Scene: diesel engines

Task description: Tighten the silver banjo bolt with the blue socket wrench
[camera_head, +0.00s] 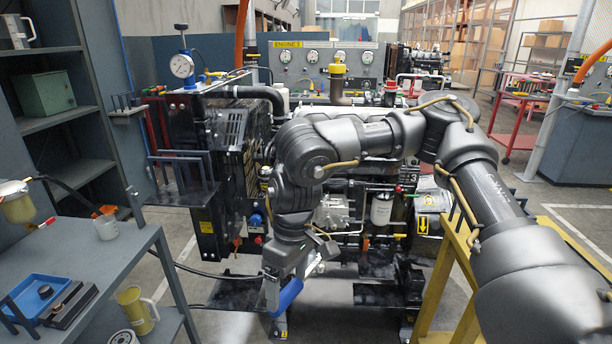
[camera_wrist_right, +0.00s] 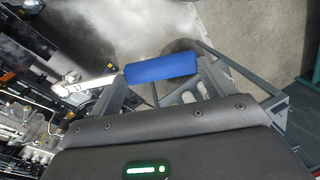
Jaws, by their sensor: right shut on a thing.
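My right gripper (camera_head: 279,290) hangs low in front of the engine (camera_head: 330,215) in the head view. It is shut on the blue socket wrench (camera_head: 290,296). In the right wrist view the blue handle (camera_wrist_right: 162,68) lies across the fingers, and its pale metal shaft (camera_wrist_right: 80,86) runs left towards the engine side. The wrench's socket end is not clear. I cannot make out the silver banjo bolt in either view; it is too small or hidden behind my arm. The wrench is apart from the engine block, over the floor. My left gripper is not in view.
A grey workbench (camera_head: 118,262) with a blue tray (camera_head: 38,297) and a yellow jug (camera_head: 138,312) stands at left. A yellow stand (camera_head: 447,285) is right of the engine, close to my right arm. A cable (camera_head: 190,270) runs across the floor. The floor below the gripper looks open.

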